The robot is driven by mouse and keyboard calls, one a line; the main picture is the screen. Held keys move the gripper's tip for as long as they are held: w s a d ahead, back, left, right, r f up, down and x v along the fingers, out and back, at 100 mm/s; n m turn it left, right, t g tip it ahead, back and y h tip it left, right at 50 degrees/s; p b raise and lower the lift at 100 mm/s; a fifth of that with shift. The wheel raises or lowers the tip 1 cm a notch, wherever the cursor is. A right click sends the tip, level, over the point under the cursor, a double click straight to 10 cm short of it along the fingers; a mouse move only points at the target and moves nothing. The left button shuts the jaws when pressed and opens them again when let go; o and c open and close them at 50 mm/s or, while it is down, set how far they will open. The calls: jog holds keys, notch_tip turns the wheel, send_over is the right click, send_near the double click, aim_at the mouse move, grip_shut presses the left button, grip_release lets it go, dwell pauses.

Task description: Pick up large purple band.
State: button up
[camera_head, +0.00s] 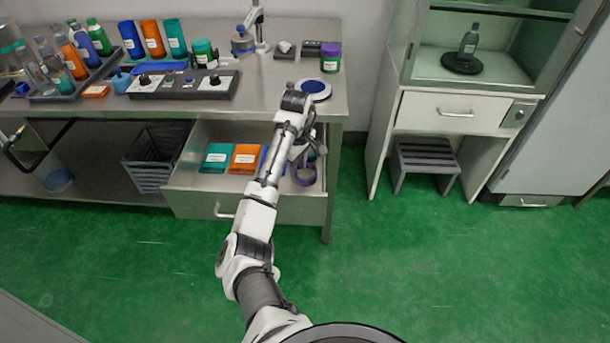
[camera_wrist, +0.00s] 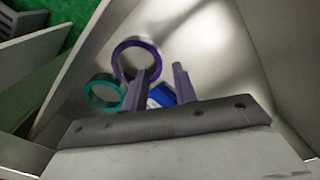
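The large purple band (camera_head: 303,183) is a ring in the open drawer, at its right side. In the wrist view the purple band (camera_wrist: 115,60) shows as a round loop near the upper middle. My gripper (camera_wrist: 160,70) is open, with a clear gap between its two fingers. The left finger overlaps the lower right edge of the band in the picture; I cannot tell whether they touch. In the head view my gripper (camera_head: 309,150) is over the right part of the drawer, and my arm hides part of the drawer's inside.
A smaller teal band (camera_wrist: 88,92) and a blue item (camera_wrist: 161,95) lie near the purple band. The drawer (camera_head: 195,186) also holds a teal packet (camera_head: 216,158) and an orange packet (camera_head: 245,159). The steel table (camera_head: 335,95) overhangs the drawer's back.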

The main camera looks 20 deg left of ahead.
aim_at(299, 185)
notch_tip(299, 185, down, 5)
jog(key=shift+s+f+p, duration=0.1)
jog(key=shift+p, duration=0.4)
grip_shut()
